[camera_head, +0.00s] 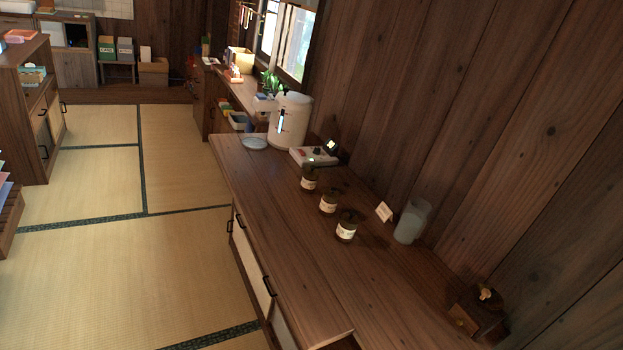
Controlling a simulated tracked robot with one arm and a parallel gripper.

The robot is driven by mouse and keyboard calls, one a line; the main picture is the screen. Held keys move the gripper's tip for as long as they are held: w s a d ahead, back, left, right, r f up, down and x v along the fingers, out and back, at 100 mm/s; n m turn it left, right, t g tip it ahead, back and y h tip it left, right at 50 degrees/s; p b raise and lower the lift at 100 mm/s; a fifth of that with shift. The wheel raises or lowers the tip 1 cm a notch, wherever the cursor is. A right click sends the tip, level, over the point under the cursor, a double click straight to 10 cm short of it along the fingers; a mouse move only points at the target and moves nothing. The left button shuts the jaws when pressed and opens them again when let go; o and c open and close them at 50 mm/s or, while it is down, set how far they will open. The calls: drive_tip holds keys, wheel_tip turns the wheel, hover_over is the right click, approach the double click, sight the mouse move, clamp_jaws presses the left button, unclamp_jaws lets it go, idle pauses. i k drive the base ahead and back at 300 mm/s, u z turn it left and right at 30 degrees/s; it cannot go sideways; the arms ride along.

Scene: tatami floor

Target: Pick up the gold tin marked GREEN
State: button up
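Three small dark, brownish-gold tins with pale labels stand upright in a slanting row on the wooden counter (270,215). The far tin (309,182), the middle tin (328,204) and the near tin (346,230) are a little apart from each other. Their label writing is too small to read, so I cannot tell which one is marked GREEN. My gripper is not in view.
Behind the tins are a white device (315,156), a white canister (290,121) and a glass dish (254,142). A dark wooden box (478,311) sits at near right. Tatami floor (130,280) is clear on the left.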

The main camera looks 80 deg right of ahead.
sight(345, 232)
drive_tip(key=z, duration=0.5)
drive_tip(key=i, duration=1.1)
drive_tip(key=z, duration=0.85)
drive_tip(key=i, duration=0.2)
drive_tip(key=z, duration=0.25)
drive_tip(key=k, duration=0.9)
drive_tip(key=z, duration=0.15)
drive_tip(key=i, duration=0.95)
drive_tip(key=u, duration=0.05)
